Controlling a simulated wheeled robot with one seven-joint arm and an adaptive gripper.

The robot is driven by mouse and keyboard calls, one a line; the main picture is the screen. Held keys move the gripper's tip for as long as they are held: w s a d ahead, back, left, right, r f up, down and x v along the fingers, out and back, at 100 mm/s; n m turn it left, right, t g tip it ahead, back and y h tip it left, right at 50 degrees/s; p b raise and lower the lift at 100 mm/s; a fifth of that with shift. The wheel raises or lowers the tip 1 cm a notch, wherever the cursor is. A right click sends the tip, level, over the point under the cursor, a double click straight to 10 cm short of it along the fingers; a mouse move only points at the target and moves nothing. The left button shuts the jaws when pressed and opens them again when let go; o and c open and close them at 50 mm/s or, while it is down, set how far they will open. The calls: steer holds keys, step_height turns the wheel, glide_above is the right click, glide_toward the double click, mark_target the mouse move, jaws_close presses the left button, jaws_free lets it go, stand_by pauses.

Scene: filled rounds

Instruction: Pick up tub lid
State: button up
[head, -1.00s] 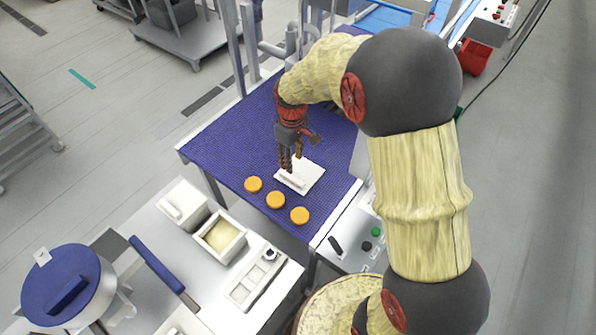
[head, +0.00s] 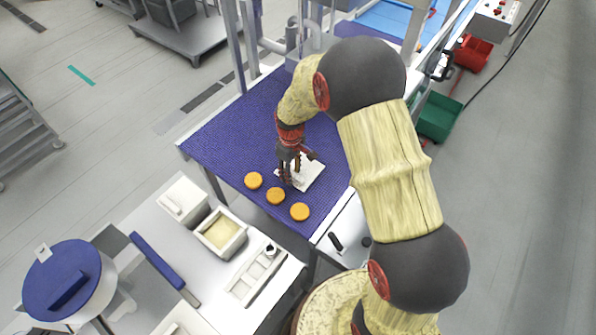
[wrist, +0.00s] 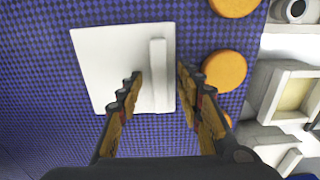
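The tub lid (head: 311,172) is a flat white square with a raised bar handle. It lies on the blue woven mat of the table. In the wrist view the lid (wrist: 104,60) is at upper centre, with its handle (wrist: 158,48) near the right edge. My gripper (head: 287,179) is over the lid and points down. In the wrist view my gripper (wrist: 159,76) is open, with one finger on each side of the handle and gaps beside it. The head view partly hides the handle behind the fingers. I cannot tell whether the fingertips touch the lid.
Orange rounds (head: 275,196) lie in a row beside the lid, close to my right finger in the wrist view. An open tub (head: 238,246) with pale filling and a lidded tub (head: 180,204) stand on the near white bench. The mat (head: 232,140) is clear beyond the lid.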

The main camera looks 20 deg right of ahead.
jaws_close()
stand_by(0.5)
